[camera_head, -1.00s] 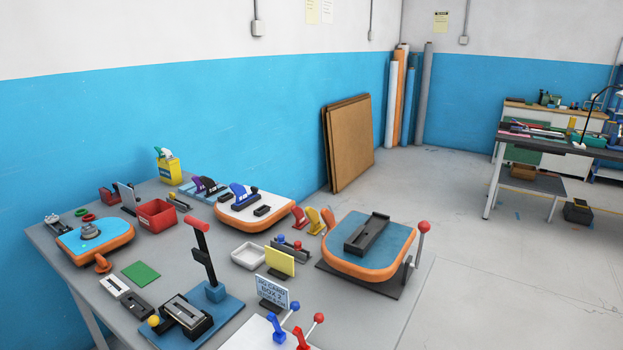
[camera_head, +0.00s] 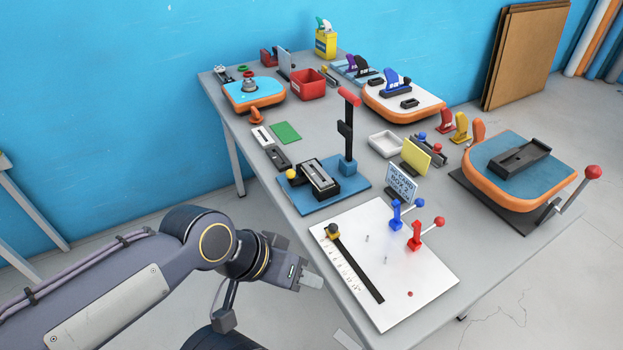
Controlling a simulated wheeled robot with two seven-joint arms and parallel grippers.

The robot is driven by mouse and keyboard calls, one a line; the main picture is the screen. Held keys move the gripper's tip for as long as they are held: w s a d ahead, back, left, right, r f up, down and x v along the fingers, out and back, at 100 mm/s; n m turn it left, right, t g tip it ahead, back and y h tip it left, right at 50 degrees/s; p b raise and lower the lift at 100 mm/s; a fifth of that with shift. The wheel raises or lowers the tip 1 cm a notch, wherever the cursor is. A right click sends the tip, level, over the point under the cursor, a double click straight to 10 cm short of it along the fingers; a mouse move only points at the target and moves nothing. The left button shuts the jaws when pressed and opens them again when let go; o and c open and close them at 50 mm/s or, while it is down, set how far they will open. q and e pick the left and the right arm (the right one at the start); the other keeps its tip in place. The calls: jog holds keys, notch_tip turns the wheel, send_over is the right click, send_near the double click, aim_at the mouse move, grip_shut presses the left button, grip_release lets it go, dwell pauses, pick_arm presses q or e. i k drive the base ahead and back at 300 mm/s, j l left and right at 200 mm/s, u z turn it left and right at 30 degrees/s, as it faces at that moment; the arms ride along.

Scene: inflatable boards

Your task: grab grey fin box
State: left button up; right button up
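A flat dark grey fin box (camera_head: 278,157) with a slot lies on the grey table, left of the blue-based lever press. A similar white box (camera_head: 261,137) lies just behind it. Another grey slotted piece (camera_head: 319,175) sits in a black holder on the press base (camera_head: 338,196). My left gripper (camera_head: 313,281) is beside the table's near left edge, by the white board and well apart from the boxes. Its fingers look close together, but the gap is not clear. My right gripper is not in view.
A white board (camera_head: 420,285) with a black slotted rule and red and blue clamps fills the near table. The press lever (camera_head: 347,130) stands upright. A sign (camera_head: 401,184) and a green pad (camera_head: 285,132) are nearby. An orange-edged board (camera_head: 530,165) lies at right.

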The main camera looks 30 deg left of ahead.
aim_at(318, 177)
jog(key=j+u, duration=0.35)
jog(key=i+j+u, duration=0.1)
jog(key=j+u, duration=0.25)
jog(key=i+j+u, duration=0.1)
jog(key=j+u, duration=0.25)
jog(key=i+j+u, duration=0.3)
jog(key=l, duration=0.1)
